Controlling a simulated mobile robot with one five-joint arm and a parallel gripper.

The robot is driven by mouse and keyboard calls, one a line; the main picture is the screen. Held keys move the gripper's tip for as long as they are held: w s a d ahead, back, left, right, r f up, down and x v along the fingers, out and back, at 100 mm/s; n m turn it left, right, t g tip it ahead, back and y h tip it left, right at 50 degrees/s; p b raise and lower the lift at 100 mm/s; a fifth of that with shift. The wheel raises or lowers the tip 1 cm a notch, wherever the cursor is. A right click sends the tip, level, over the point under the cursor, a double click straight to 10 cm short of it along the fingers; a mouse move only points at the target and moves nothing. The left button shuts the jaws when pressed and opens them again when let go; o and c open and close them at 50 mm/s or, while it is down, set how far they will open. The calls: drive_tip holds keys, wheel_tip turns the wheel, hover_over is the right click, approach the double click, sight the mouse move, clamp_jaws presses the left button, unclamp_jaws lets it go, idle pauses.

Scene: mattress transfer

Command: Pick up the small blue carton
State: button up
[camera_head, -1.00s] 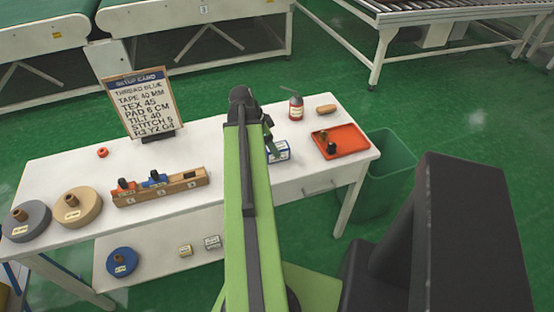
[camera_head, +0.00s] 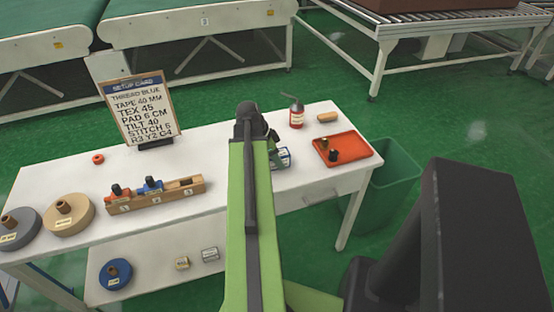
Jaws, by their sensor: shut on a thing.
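The small blue carton (camera_head: 284,160) is blue and white with a label. It is at the right part of the white table, just right of my green arm. My gripper (camera_head: 275,152) is dark, reaches down at the carton and is shut on it. The gripper covers the carton's left and upper part, and my arm hides part of the fingers. I cannot tell whether the carton's underside touches the table.
Right of the carton stand a red can (camera_head: 297,116) and an orange tray (camera_head: 326,142) with small spools. A green bin (camera_head: 385,185) is beside the table's right end.

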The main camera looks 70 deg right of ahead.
clamp_jaws()
